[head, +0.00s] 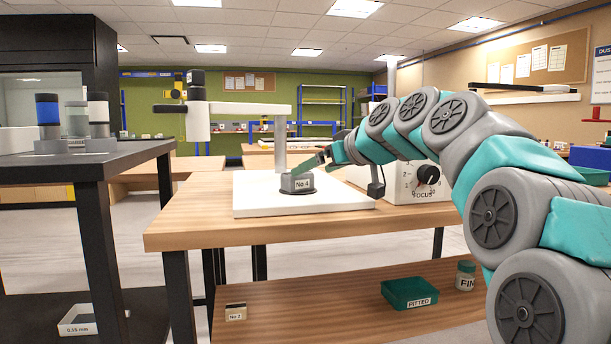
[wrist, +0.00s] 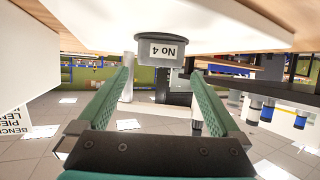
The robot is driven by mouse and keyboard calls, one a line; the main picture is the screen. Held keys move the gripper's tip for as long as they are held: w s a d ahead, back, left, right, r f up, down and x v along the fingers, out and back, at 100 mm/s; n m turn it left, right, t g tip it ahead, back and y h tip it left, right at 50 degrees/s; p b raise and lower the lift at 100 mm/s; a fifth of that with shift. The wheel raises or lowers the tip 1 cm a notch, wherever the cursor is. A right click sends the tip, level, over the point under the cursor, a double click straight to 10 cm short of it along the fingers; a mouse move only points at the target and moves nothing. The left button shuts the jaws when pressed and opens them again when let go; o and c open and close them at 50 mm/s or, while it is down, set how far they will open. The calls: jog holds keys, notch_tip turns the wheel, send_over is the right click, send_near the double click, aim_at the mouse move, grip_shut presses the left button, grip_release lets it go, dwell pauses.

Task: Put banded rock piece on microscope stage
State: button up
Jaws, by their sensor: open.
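A grey block labelled "No 4" (head: 297,184) sits on the dark round stage (head: 290,191) of the microscope, above its white base (head: 250,208). No banding can be made out on it. My gripper (head: 321,157) is open and empty, just right of and slightly above the block. In the wrist view, which looks upside down, the block (wrist: 164,50) lies just beyond the tips of the open green fingers (wrist: 160,80), apart from them. A small tan piece with a dark top, labelled "No 2" (head: 236,312), lies on the lower shelf; its banding is unclear.
The microscope's column and white arm (head: 255,109) rise behind the stage. A focus box (head: 410,182) stands to the right. The lower shelf holds a green "PITTED" tray (head: 408,293) and a jar (head: 465,275). A dark bench (head: 80,160) stands at left.

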jog(key=v, duration=0.3)
jog(key=shift+s+d+r, duration=0.2)
jog(key=shift+s+d, duration=0.05)
jog(key=shift+s, duration=0.05)
jog(key=shift+c, duration=0.4)
